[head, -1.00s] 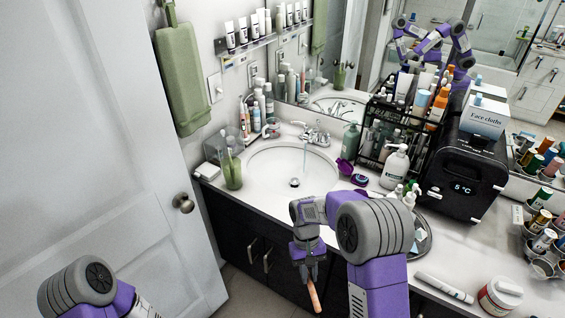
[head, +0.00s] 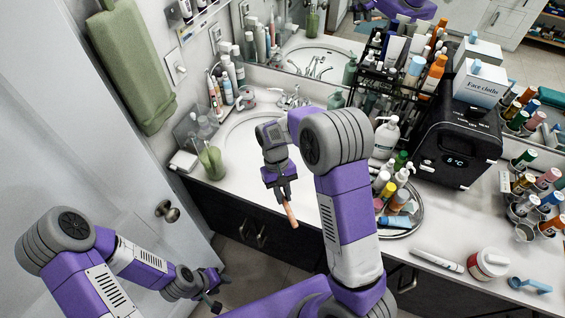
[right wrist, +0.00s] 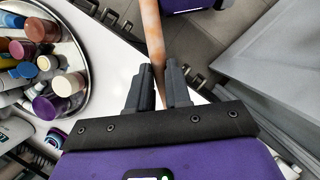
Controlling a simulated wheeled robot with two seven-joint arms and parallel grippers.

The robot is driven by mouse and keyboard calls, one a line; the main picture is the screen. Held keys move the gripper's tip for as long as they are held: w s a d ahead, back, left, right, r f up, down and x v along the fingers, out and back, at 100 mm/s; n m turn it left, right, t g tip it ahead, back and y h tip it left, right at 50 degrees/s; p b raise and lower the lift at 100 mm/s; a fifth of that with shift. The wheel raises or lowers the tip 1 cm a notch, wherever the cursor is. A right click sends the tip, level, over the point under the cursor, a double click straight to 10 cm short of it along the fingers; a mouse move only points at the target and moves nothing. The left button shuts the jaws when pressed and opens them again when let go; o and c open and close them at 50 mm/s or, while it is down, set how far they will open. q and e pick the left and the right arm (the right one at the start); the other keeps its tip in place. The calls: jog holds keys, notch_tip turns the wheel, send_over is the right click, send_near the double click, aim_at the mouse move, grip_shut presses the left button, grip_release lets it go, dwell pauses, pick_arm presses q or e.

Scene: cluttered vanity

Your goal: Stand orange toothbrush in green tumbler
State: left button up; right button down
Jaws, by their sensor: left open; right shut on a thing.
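The green tumbler (head: 211,163) stands upright on the counter's left end, left of the sink, with a thin pale item rising from it. My right gripper (head: 285,190) is shut on the orange toothbrush (head: 291,215) over the sink's front edge, to the right of the tumbler and apart from it. The toothbrush slants downward below the fingers. In the right wrist view the orange handle (right wrist: 152,35) runs out from between the fingertips (right wrist: 160,80); its far end is cut off. My left gripper (head: 219,293) is open and empty, low in front of the cabinet.
The sink (head: 240,132) and faucet (head: 290,98) lie behind my right gripper. A clear holder (head: 190,128) and a white box (head: 183,162) stand near the tumbler. A round tray (head: 415,222) of bottles is to the right. The door (head: 60,150) borders the left side.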

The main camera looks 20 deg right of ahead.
aim_at(283, 196)
pick_arm(q)
notch_tip(283, 196, up, 9)
jog(key=p, duration=0.7)
jog(key=shift+r+p, duration=0.2)
jog(key=shift+p, duration=0.15)
pick_arm(e)
notch_tip(283, 196, up, 9)
jog(key=shift+r, duration=0.2)
pick_arm(q)
jog(key=shift+w, duration=0.1)
pick_arm(e)
jog(key=shift+w, duration=0.1)
